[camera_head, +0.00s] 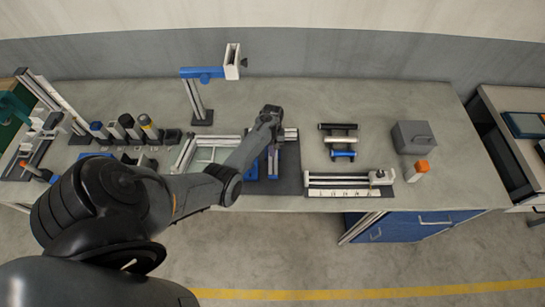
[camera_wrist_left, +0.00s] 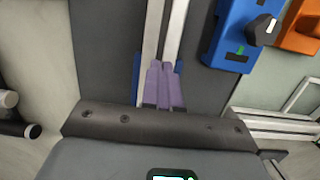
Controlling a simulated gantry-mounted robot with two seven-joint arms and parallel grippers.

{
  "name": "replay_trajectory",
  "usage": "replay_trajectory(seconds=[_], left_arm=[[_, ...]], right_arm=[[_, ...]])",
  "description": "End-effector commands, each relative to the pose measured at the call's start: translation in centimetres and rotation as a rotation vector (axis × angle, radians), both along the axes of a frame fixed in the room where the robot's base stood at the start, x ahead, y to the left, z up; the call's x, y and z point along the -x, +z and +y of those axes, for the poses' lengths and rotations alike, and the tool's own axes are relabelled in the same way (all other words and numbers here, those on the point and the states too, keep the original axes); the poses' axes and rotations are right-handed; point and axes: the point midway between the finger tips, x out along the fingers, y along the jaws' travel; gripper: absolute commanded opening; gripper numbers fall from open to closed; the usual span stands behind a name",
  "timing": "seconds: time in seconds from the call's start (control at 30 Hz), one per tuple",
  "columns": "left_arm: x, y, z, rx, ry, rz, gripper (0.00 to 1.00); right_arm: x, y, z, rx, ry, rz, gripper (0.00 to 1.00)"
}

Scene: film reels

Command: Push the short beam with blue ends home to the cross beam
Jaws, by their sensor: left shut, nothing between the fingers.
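The dark mat (camera_head: 289,181) lies at the table's front middle. My left gripper (camera_head: 270,117) is over the work there, shut and empty. In the left wrist view, its purple-looking fingertips (camera_wrist_left: 163,88) are together over a light slotted beam (camera_wrist_left: 152,38) with blue showing on both sides of the fingers; it looks like the short beam. I cannot tell whether the fingers touch it. A light bar (camera_head: 291,133) sticks out right of the gripper, possibly the cross beam; the joint is hidden. My right gripper is out of view.
A blue block with a black knob (camera_wrist_left: 236,38) and an orange part (camera_wrist_left: 298,35) are beside the beam. Several short rollers (camera_head: 340,139), a rail fixture (camera_head: 345,192) and a grey box (camera_head: 413,137) stand right. A post with a blue arm (camera_head: 198,100) stands behind.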

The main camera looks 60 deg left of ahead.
Motion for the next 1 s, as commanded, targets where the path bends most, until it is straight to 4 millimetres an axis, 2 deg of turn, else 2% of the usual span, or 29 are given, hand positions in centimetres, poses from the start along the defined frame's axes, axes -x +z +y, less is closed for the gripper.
replay_trajectory(seconds=[0.03, 0.2, 0.5, 0.73, 0.87, 1.0], left_arm=[[0.7, -1.2, -0.1, -0.002, 0.003, 0.008, 0.0], [0.7, -1.2, -0.1, -0.002, 0.003, 0.008, 0.0], [0.7, 0.5, -0.1, -0.002, 0.003, 0.008, 0.0], [0.1, 0.7, -0.1, -0.004, 0.0, 0.0, 0.0], [-0.7, 0.4, 1.2, -0.007, 0.0, -0.003, 0.0], [-2.0, 0.2, 3.4, -0.008, 0.001, -0.004, 0.0]], right_arm=[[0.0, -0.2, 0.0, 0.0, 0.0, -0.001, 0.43], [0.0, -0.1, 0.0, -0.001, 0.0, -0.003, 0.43], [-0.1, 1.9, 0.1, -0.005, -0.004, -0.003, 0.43], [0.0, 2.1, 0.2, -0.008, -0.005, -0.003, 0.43], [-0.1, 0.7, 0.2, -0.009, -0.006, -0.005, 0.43], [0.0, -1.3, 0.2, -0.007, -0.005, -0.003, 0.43]])
